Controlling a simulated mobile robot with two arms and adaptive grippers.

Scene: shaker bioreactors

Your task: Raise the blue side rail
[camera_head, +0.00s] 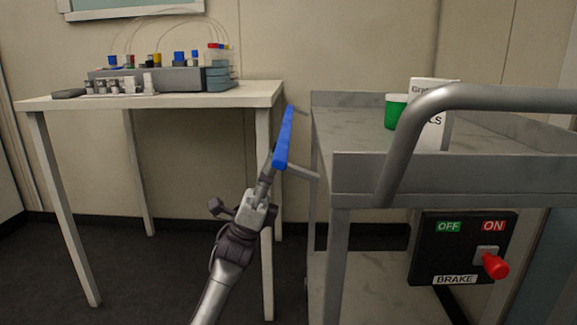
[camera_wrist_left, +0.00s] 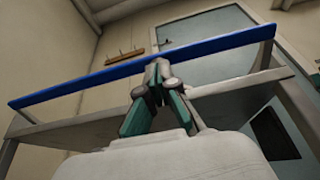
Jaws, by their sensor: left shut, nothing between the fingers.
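The blue side rail (camera_head: 285,135) runs along the left side of the grey metal cart (camera_head: 450,172), held off it by grey brackets. It stands out from the cart at about the height of its top tray. In the left wrist view the rail (camera_wrist_left: 90,79) crosses as a long, slightly slanted bar. My left gripper (camera_head: 269,170) is shut and empty, with its tips at the near part of the rail. In the wrist view its closed tips (camera_wrist_left: 157,68) meet the rail's lower edge; I cannot tell whether they touch. My right gripper is out of view.
A white table (camera_head: 262,92) with a tubed bioreactor device (camera_head: 165,78) stands left of the rail, with a narrow gap to the cart. The cart carries a green cup (camera_head: 395,112), a white box, a curved handle (camera_head: 400,145) and a brake panel (camera_head: 430,262) with a red lever.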

